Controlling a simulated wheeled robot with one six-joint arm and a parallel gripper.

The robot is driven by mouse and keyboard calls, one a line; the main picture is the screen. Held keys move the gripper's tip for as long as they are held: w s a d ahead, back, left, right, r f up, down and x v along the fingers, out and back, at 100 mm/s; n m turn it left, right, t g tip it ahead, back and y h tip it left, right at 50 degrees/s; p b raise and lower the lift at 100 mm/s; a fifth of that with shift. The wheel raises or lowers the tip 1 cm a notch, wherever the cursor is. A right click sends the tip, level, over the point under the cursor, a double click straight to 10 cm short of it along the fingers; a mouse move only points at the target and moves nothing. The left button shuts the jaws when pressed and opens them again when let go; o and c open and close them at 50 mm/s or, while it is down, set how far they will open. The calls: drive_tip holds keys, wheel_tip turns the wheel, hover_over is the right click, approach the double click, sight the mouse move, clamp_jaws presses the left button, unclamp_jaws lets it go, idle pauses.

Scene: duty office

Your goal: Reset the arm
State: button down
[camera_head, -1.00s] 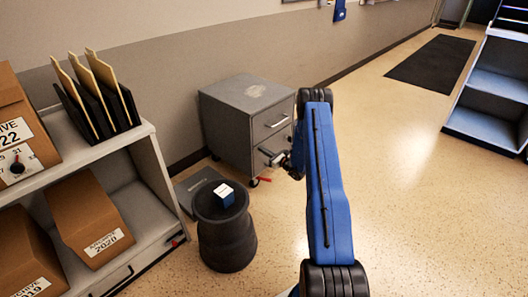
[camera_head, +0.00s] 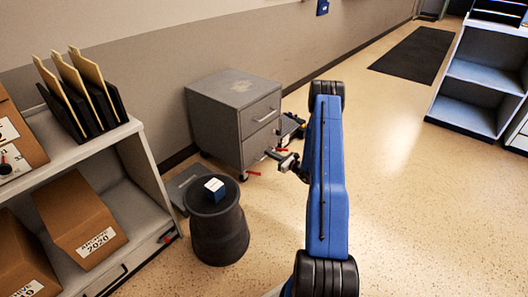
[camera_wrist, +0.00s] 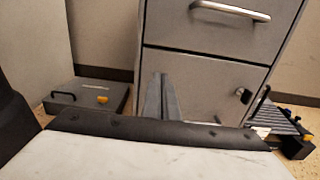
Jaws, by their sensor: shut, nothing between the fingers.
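My blue arm (camera_head: 328,170) reaches forward over the floor in the head view. My gripper (camera_head: 268,153) shows left of the arm's far end, just in front of the grey drawer cabinet (camera_head: 212,118). In the wrist view the gripper's two grey fingers (camera_wrist: 160,100) are together and empty, pointing at the cabinet's lower drawer (camera_wrist: 195,85). I cannot tell whether the fingertips touch the cabinet.
A black round stool (camera_head: 220,235) with a blue-and-white cube (camera_head: 214,189) on it stands left of the arm. A shelf (camera_head: 155,185) with archive boxes is farther left. A dark low object (camera_head: 291,130) lies beside the cabinet.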

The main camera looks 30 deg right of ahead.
drive_tip(key=shift+s+d, duration=0.1)
drive_tip(key=shift+s, duration=0.15)
drive_tip(key=w+a+r+n+g+y, duration=0.15)
drive_tip(key=a+r+n+y, duration=0.25)
drive_tip(key=a+r, duration=0.5)
drive_tip(key=s+a+r+n+g+y, duration=0.2)
drive_tip(key=s+a+r+n+g, duration=0.4)
drive_tip(key=a+r, duration=0.55)
drive_tip(key=s+a+r+n+g+y, duration=0.1)
drive_tip(key=s+a+r+n+g, duration=0.5)
drive_tip(key=a+r, duration=0.55)
drive_tip(key=s+a+r+n+g+h, duration=0.1)
drive_tip(key=s+a+r+n+h, duration=0.15)
drive_tip(key=s, duration=0.45)
drive_tip(key=s+a+r+n+g+h, duration=0.1)
drive_tip(key=s+a+r+n, duration=0.25)
drive_tip(key=s, duration=0.35)
drive_tip(key=s+a+r+n+g+h, duration=0.1)
drive_tip(key=s+a+r+n+h, duration=0.15)
drive_tip(key=s, duration=0.55)
drive_tip(key=s+d+r+n+t+h, duration=0.1)
drive_tip(key=s+d+n+t+h, duration=0.1)
drive_tip(key=s, duration=0.6)
drive_tip(key=s+d+r+n+t+h, duration=0.1)
drive_tip(key=s+d+n+h, duration=0.3)
drive_tip(key=s, duration=0.5)
drive_tip(key=shift+s+r+n+t+h, duration=0.35)
drive_tip(key=shift+n+t, duration=0.2)
drive_tip(key=shift+n, duration=0.4)
